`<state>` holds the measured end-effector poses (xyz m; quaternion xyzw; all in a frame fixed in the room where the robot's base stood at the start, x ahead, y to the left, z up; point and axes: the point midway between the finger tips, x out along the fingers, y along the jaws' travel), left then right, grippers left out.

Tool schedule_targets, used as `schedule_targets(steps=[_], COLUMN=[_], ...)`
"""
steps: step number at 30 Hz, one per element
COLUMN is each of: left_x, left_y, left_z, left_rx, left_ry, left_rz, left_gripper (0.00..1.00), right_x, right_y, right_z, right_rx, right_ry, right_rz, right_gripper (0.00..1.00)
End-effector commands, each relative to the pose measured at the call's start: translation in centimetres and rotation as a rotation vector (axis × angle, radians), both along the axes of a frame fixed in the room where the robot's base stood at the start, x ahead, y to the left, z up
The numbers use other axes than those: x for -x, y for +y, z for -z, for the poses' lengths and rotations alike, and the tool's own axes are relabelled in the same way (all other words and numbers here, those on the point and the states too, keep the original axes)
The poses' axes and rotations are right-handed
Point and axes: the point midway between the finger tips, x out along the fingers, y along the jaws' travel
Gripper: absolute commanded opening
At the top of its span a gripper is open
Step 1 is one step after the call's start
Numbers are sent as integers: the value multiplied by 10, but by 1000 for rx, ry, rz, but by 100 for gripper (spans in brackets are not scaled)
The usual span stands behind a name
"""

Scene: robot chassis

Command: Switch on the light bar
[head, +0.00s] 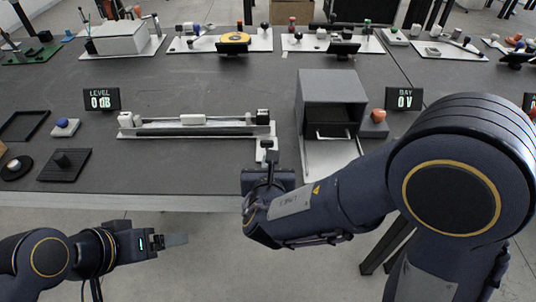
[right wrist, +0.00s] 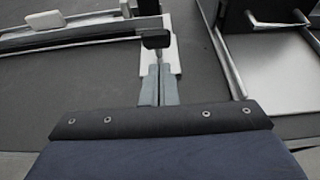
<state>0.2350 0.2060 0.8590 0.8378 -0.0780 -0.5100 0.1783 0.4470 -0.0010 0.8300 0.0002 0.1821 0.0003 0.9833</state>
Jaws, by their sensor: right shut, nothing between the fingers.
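A long light-coloured bar-like rail unit (head: 215,130) lies across the table, with a white block (head: 192,119) on it. I cannot tell for sure that it is the light bar. At its right end a small white plate (head: 261,153) carries a dark-capped lever or knob (head: 266,144). In the right wrist view this dark cap (right wrist: 156,40) stands on a short stem just beyond my fingertips. My right gripper (right wrist: 158,72) is shut and empty, close to the stem; contact is unclear. My left gripper (head: 182,240) hangs off the table's front edge, its finger gap not readable.
A grey open-fronted box (head: 332,95) with a drawer-like tray (head: 331,158) stands right of the rail. A blue button (head: 63,123) sits left.

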Motion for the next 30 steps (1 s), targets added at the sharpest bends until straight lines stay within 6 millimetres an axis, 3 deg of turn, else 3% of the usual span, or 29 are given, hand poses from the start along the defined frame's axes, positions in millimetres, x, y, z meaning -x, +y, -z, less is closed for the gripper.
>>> schedule_targets(steps=[7,19,30], left_x=[0,0,0], left_y=[0,0,0], left_z=[-5,-6,-26], left_rx=[0,0,0], left_ry=[0,0,0], left_rz=[0,0,0], left_gripper=[84,84,84], right_x=[-18,-19,-23], right_y=[0,0,0], right_z=[-9,-10,-16], right_rx=[0,1,0], right_ry=[1,3,69], right_rz=[1,0,1], right_gripper=[0,0,0])
